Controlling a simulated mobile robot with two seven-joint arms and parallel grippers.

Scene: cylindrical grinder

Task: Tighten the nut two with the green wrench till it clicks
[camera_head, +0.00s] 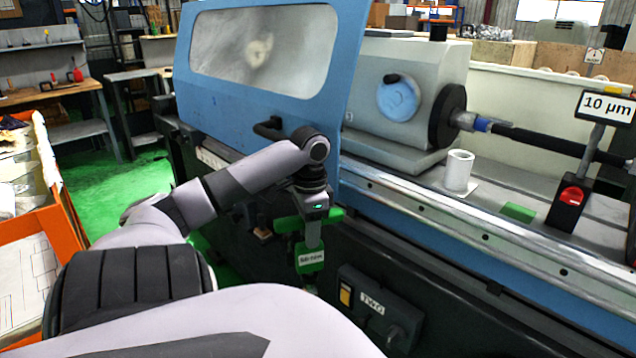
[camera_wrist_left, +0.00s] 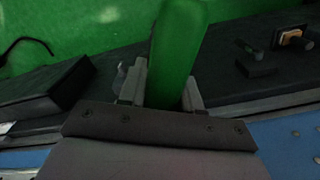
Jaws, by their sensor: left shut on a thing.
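My left gripper (camera_head: 313,222) hangs in front of the grinder and is shut on the green wrench (camera_head: 310,260). The wrench has a small white label, too small to read surely. In the left wrist view the green handle (camera_wrist_left: 178,50) stands between the two fingers of the left gripper (camera_wrist_left: 162,92). A dark box marked TWO (camera_head: 372,304) sits on the machine's lower front, below and right of the wrench and apart from it. A dark round part (camera_head: 393,335) shows at the box's right end; I cannot tell whether it is nut two. My right gripper is not in view.
The blue grinder door (camera_head: 265,110) with its dark handle (camera_head: 268,129) is behind my left arm. A white cylinder (camera_head: 458,170), a green block (camera_head: 518,212) and a gauge marked 10 µm (camera_head: 605,107) stand on the machine bed. An orange-edged table (camera_head: 62,205) is at left.

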